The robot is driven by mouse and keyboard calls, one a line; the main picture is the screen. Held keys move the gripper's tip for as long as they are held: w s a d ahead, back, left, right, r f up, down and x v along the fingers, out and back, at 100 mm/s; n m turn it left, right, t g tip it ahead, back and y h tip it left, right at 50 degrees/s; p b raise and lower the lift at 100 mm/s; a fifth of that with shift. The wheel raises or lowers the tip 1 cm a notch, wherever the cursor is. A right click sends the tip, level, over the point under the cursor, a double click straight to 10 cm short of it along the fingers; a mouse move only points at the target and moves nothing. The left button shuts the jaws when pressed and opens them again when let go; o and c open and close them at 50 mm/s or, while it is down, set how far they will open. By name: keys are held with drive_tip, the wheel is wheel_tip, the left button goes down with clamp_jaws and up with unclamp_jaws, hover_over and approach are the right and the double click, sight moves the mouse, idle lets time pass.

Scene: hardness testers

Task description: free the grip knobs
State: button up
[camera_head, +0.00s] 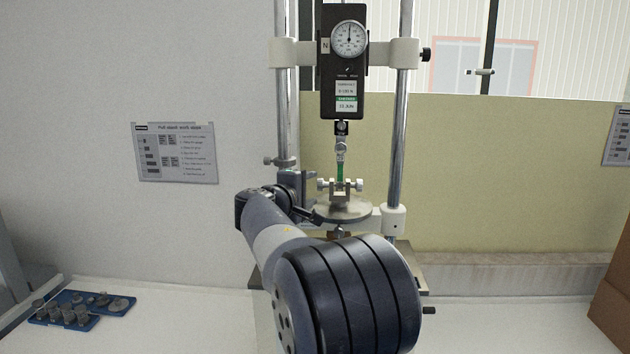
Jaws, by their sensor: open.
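A pull-test stand holds a black force gauge (343,75) with a round dial. Below it hangs a small upper grip (341,150), with a thin green strip (340,172) running down from it. The strip meets a lower grip just above a round metal plate (343,210). Two pale grip knobs stick out sideways from the lower grip, a left knob (323,185) and a right knob (357,185). My gripper (299,186) is open, just left of the left knob; its fingertips are small and partly hidden. I cannot tell whether it touches the knob.
Two steel columns (396,140) flank the gauge, joined by a pale crossbar (405,52). A blue tray (117,307) with several metal parts lies at left on the white bench (180,320). My arm covers the stand's base. A brown box (612,300) stands at far right.

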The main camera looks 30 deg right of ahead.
drive_tip(key=shift+p+x, duration=0.45)
drive_tip(key=shift+x, duration=1.3)
drive_tip(key=shift+s, duration=0.1)
drive_tip(key=c, duration=1)
drive_tip(key=shift+f, duration=0.1)
drive_tip(key=shift+f+b, duration=0.1)
drive_tip(key=shift+b, duration=0.4)
